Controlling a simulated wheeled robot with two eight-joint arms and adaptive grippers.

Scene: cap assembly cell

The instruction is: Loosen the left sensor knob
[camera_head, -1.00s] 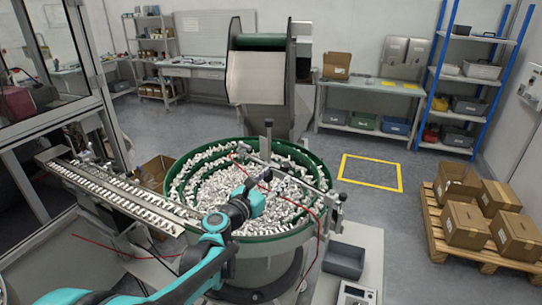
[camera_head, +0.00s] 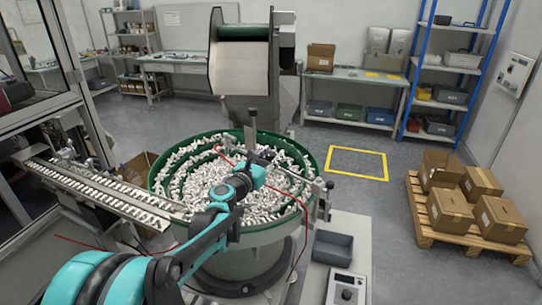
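A green-rimmed feeder bowl (camera_head: 313,222) full of small white caps stands in the middle. A metal sensor bracket spans its far right part. It has an upright post with a dark knob-like top (camera_head: 253,113) and another dark knob (camera_head: 329,185) at its right end. My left arm reaches in from the bottom left over the bowl. My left gripper (camera_head: 262,160) is close to the bracket by the upright post. Its fingers are small and mostly hidden by my wrist, so I cannot tell whether it touches a knob. My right gripper is out of view.
A linear track (camera_head: 95,190) runs left from the bowl. Red cables hang around the bowl. A tall hopper (camera_head: 245,65) stands behind. Boxes on a pallet (camera_head: 460,236) are far right.

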